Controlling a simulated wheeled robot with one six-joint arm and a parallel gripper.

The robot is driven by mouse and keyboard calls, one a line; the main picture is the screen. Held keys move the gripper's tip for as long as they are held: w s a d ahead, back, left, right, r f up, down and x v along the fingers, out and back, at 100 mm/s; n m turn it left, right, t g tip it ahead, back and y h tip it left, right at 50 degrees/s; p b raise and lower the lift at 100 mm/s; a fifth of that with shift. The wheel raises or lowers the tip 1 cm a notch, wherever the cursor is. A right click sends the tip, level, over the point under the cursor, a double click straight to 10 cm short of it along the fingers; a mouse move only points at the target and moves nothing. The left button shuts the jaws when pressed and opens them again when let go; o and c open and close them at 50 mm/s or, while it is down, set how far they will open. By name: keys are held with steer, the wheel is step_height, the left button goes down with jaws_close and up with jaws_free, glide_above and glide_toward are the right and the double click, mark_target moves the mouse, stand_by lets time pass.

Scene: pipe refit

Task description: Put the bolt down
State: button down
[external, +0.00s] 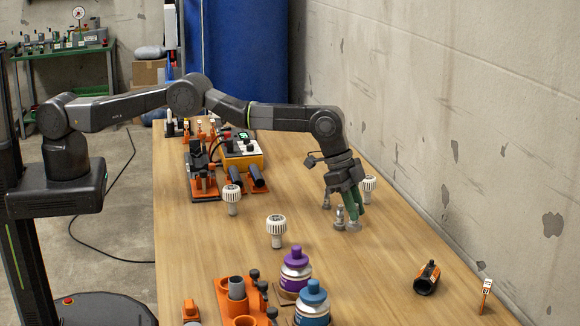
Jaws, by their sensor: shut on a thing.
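My gripper (341,211) is low over the right part of the wooden table, pointing down, with one fingertip to the left and one to the right. It is shut on a small grey metal bolt (340,219), which shows between the fingertips. The bolt looks roughly upright. Its lower end is at or just above the table top; I cannot tell whether it touches. The fingers hide part of it.
White ribbed-head parts stand at the left (231,196), in front (277,227) and behind my gripper (369,186). Purple-capped (295,272) and blue-capped (313,300) jars stand nearer. A black-orange cylinder (427,279) lies at right. The table (385,255) is bare between.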

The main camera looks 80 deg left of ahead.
mark_target(353, 224)
steer(key=shift+f, duration=2.4)
steer(key=c, duration=1.3)
jaws_free()
steer(key=shift+r, duration=0.1)
steer(key=shift+b+v, duration=1.15)
steer(key=shift+v, duration=4.85)
